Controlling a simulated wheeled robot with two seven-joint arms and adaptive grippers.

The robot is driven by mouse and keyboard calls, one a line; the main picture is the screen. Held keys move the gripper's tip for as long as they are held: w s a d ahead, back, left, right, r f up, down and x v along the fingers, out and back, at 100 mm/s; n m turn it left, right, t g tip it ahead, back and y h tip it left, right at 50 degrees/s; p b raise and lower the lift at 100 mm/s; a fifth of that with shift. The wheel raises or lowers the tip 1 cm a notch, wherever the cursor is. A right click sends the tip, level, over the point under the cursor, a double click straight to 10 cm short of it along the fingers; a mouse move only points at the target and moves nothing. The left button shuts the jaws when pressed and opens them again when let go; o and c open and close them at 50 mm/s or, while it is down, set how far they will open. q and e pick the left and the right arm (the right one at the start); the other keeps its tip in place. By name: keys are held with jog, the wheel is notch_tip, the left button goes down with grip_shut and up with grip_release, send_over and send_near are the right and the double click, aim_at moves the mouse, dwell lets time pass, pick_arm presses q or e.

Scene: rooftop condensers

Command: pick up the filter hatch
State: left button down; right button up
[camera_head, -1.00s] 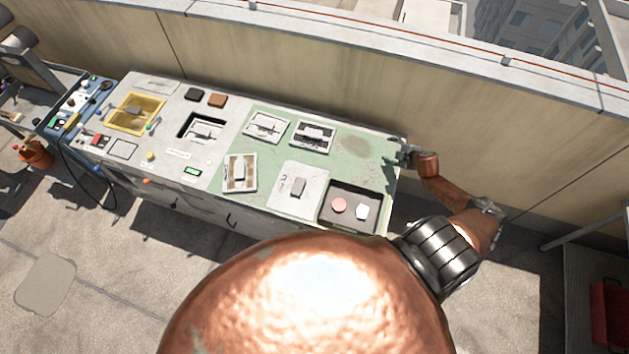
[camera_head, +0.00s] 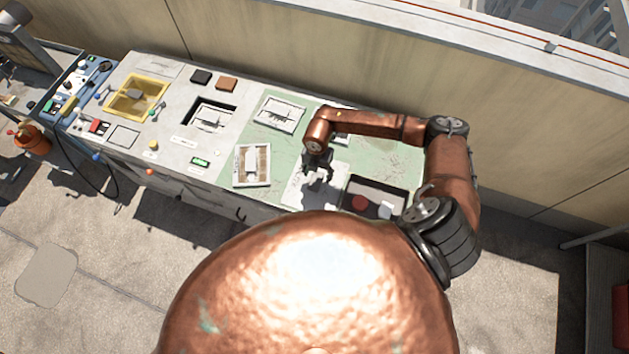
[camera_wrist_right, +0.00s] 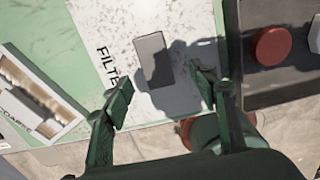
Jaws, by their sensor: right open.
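The filter hatch (camera_head: 301,194) is a white plate on the green part of the bench, partly hidden by my right arm in the head view. In the right wrist view the plate (camera_wrist_right: 180,22) shows cut-off lettering "FILTE" and a grey block-shaped handle (camera_wrist_right: 152,58). My right gripper (camera_head: 318,174) is over the plate. In the wrist view its open, empty fingers (camera_wrist_right: 160,77) are spread at either side of the handle's near end, apart from it. The height of the fingers above the plate is hard to tell. My left gripper is not in view.
A dark tray (camera_head: 362,186) with a red round piece (camera_head: 360,203) and a white piece (camera_head: 385,211) lies right of the hatch. A framed filter (camera_head: 252,166) lies left, another framed panel (camera_head: 280,113) behind. A yellow-framed opening (camera_head: 137,97) is farther left.

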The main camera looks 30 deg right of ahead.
aim_at(316, 181)
jog(key=shift+w+a+f, duration=0.15)
jog(key=shift+a+f, duration=0.05)
jog(key=shift+f, duration=0.7)
jog(key=shift+w+d+f+p, duration=0.1)
jog(key=shift+w+f+p, duration=0.1)
jog(key=shift+f, duration=1)
jog(key=shift+w+f+p, duration=0.1)
jog(key=shift+f+p, duration=0.05)
jog(key=shift+f, duration=1)
jog(key=shift+s, duration=0.1)
jog(key=shift+c, duration=0.7)
grip_shut()
